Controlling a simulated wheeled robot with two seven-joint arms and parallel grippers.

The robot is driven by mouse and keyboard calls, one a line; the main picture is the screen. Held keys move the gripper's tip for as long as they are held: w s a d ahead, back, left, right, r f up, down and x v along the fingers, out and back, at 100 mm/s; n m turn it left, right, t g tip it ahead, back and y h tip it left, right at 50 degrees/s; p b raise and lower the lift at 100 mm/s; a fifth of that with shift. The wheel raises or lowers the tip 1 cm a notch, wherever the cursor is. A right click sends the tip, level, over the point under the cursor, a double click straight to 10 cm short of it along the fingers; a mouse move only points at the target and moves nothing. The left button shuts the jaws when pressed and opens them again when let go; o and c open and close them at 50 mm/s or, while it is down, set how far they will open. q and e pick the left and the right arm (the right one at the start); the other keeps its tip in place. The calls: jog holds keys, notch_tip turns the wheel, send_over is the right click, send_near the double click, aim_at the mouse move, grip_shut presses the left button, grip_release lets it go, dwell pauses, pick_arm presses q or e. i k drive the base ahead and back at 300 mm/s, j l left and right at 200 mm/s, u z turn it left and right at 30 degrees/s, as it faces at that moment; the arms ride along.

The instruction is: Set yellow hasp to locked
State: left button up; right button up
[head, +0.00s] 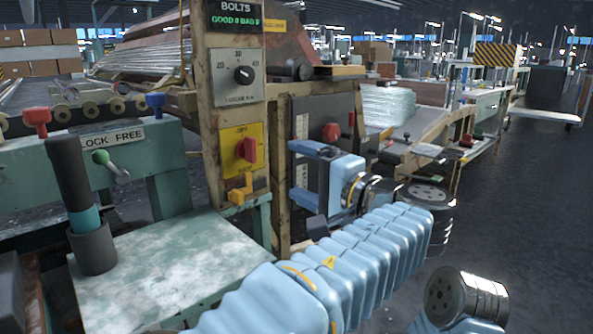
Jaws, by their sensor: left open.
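The yellow hasp (240,191) sits below a red rotary switch (247,149) on a yellow plate (230,139), fixed to the worn wooden post. Its fine position and any lock markings are too small to read. My left gripper (296,172) is open and empty, to the right of the hasp and apart from it in the picture. Its two blue fingers point left toward the post, one above the other. My right gripper does not show.
A torque dial (238,75) is above the switch. A green-knobbed lever (108,163) stands by a "LOCK FREE" label (112,138). A dark cylinder in a holder (94,248) stands at the left of the pale green bench top (170,262). A grey panel with a red knob (331,131) is behind my gripper.

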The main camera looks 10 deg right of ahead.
aim_at(236, 195)
jog(key=k+l, duration=0.8)
jog(key=l, duration=0.1)
